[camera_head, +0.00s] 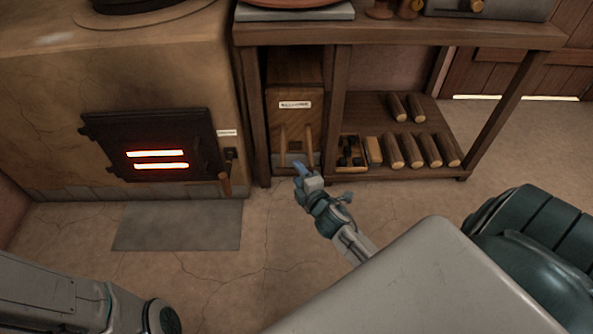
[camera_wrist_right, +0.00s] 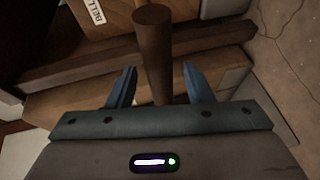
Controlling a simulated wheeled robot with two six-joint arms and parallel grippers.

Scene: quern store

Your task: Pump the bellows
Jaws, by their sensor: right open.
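The bellows (camera_head: 295,75) is a wooden box with a white label, standing under the bench beside the stove. Two upright wooden handles stick out low at its front, a left one (camera_head: 283,138) and a right one (camera_head: 308,138). My right gripper (camera_head: 301,168) is in front of the bellows, close to the handles. In the right wrist view, one round wooden handle (camera_wrist_right: 154,45) stands between the two blue fingers of the open gripper (camera_wrist_right: 160,72), with gaps at both sides. Only a link of my left arm shows; its gripper is out of view.
The stove (camera_head: 55,100) has a dark door (camera_head: 150,125) with glowing slots, and a grey slab (camera_head: 180,226) lies before it. Several logs (camera_head: 420,150) and a small box (camera_head: 350,155) lie on the low shelf. The floor in front is clear.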

